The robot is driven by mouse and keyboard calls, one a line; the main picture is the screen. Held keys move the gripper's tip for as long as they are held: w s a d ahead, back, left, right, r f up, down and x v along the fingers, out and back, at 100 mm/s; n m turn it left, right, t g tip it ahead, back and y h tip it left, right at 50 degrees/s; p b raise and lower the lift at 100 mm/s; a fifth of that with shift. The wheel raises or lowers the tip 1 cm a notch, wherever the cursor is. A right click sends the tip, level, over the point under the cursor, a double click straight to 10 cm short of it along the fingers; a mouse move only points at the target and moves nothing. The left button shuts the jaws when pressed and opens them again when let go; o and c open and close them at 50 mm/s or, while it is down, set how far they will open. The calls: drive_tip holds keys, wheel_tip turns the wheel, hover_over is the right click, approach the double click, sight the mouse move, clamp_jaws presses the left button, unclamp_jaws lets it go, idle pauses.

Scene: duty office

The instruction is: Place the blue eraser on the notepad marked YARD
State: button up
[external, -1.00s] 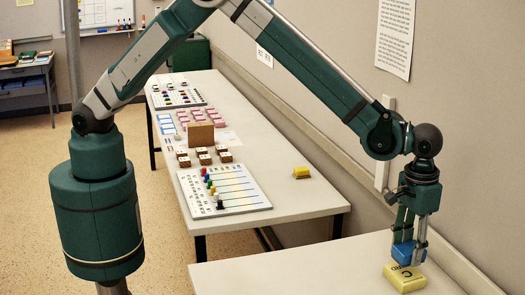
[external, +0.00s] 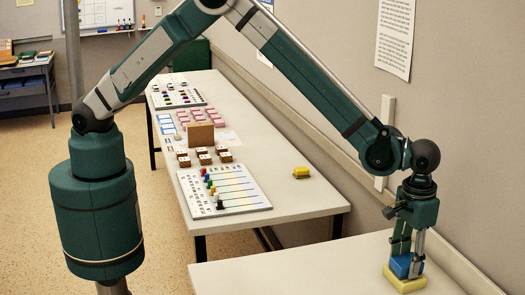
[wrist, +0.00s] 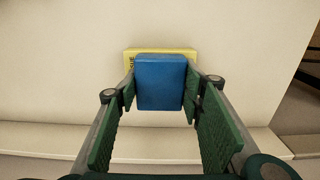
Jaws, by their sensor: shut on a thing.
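The blue eraser (external: 402,266) is between the fingers of my gripper (external: 406,262), which is shut on it. In the wrist view the blue eraser (wrist: 160,82) fills the space between the green fingers of my gripper (wrist: 160,92). The yellow notepad (external: 404,281) lies on the near table directly under the eraser. In the wrist view the notepad (wrist: 128,60) shows around the eraser's far edge and left side, with part of its dark lettering visible; most of the word is hidden. The eraser looks at or just above the notepad's top; I cannot tell if they touch.
The near table (external: 300,272) is otherwise clear. The long table behind holds a board with coloured pegs (external: 225,188), several brown blocks (external: 203,154) and a small yellow block (external: 301,172). The wall (external: 470,150) stands close to the right of my gripper.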

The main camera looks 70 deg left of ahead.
sight(407, 260)
drive_tip(key=o, duration=0.9)
drive_tip(key=shift+f, duration=0.1)
drive_tip(key=shift+r, duration=0.2)
drive_tip(key=shift+r+b, duration=0.4)
drive_tip(key=shift+r, duration=5.6)
drive_tip(key=shift+a, duration=0.1)
